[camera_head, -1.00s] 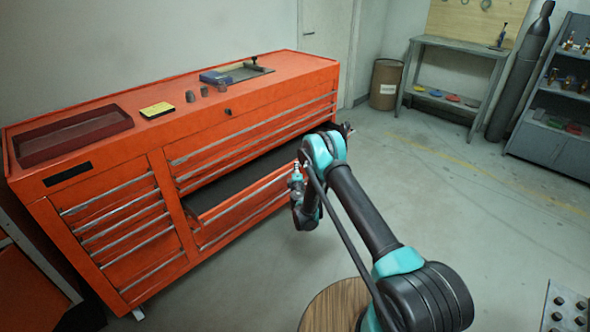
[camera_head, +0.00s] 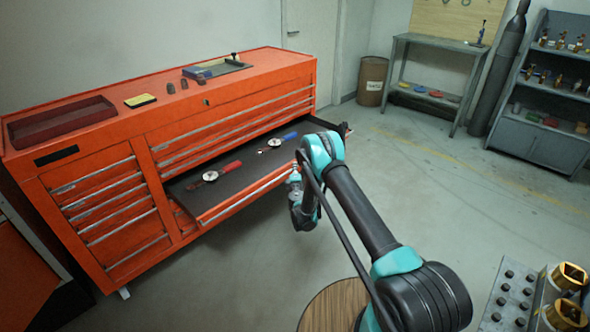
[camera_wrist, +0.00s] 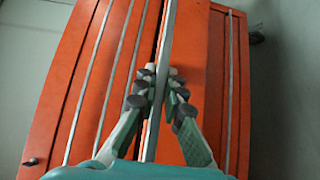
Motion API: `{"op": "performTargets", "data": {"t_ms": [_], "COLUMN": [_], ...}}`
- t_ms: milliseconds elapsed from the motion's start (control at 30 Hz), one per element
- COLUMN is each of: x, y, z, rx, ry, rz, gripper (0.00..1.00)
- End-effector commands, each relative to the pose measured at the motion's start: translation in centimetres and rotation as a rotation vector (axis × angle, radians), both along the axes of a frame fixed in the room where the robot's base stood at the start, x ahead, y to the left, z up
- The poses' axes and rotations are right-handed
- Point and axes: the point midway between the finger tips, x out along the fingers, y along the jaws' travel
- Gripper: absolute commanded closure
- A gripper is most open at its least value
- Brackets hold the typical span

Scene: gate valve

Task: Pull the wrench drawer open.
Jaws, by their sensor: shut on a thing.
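The wrench drawer (camera_head: 238,172) of the orange tool cabinet (camera_head: 153,122) stands pulled out, its dark floor exposed. A wrench with red handles (camera_head: 213,174) and a wrench with a blue handle (camera_head: 280,142) lie inside on the dark liner, apart from each other. In the wrist view my gripper (camera_wrist: 161,80) is shut on the drawer's long silver handle (camera_wrist: 168,38), one finger on each side of it. In the head view my arm's end is at the drawer's right front, and the fingers are hidden there.
The cabinet top holds a red tray (camera_head: 60,122), a yellow pad (camera_head: 140,100) and a vise-like tool (camera_head: 197,73). A round wooden top (camera_head: 330,305) and a plate of fittings (camera_head: 510,295) are near me. Open floor lies to the right.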

Motion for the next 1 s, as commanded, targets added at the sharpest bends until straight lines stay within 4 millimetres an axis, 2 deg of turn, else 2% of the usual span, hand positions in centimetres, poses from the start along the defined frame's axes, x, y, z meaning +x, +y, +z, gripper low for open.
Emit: {"op": "performTargets", "data": {"t_ms": [100,133,300,667,767,900,967,1000], "x": [-0.1,-0.1,0.0,0.0,0.0,0.0,0.0,-0.1], "y": [0.2,0.2,0.1,0.0,0.0,0.0,0.1,0.1], "z": [0.1,0.1,0.1,0.4,1.2,3.5,4.6,5.4], "rx": [-0.001,-0.001,-0.001,0.0,0.0,-0.001,-0.001,-0.002], "ry": [0.0,0.0,0.0,0.0,0.0,0.0,0.0,0.0], "rz": [0.004,0.004,0.002,0.001,0.001,0.001,0.002,0.003], "gripper": [1.0,0.9,0.69,0.69,0.69,0.69,0.55,0.44]}}
